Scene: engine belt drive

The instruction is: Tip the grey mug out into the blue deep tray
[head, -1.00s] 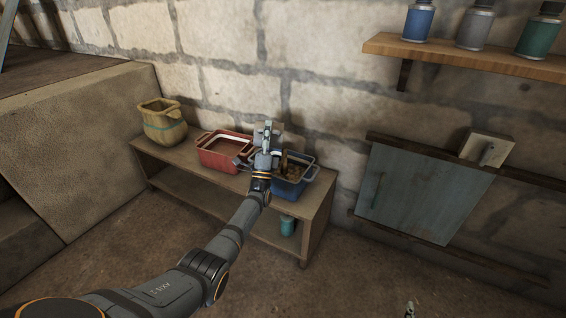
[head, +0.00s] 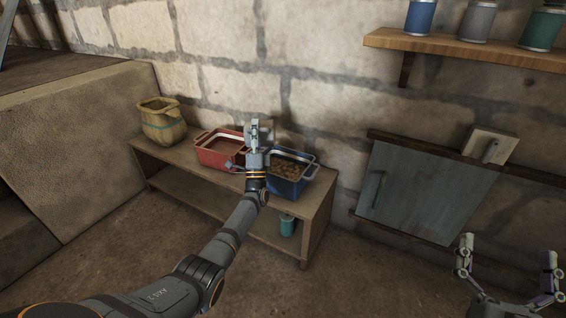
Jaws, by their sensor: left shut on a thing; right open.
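The blue deep tray (head: 290,188) stands at the right end of the low wooden bench, with brown lumpy contents (head: 288,168) inside. My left gripper (head: 256,132) is above and just left of this tray, near the gap beside the red tray. It is shut on the grey mug (head: 268,127), which is largely hidden behind the fingers, so its tilt and whether anything is left inside cannot be told. My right gripper (head: 508,256) is open and empty at the lower right, far from the bench.
A red tray (head: 212,158) stands left of the blue one, and a tan pot (head: 162,122) at the bench's (head: 178,158) left end. A teal cup (head: 287,225) is on the lower shelf. A wall shelf (head: 470,55) with bottles and a grey-blue panel (head: 425,195) are at right.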

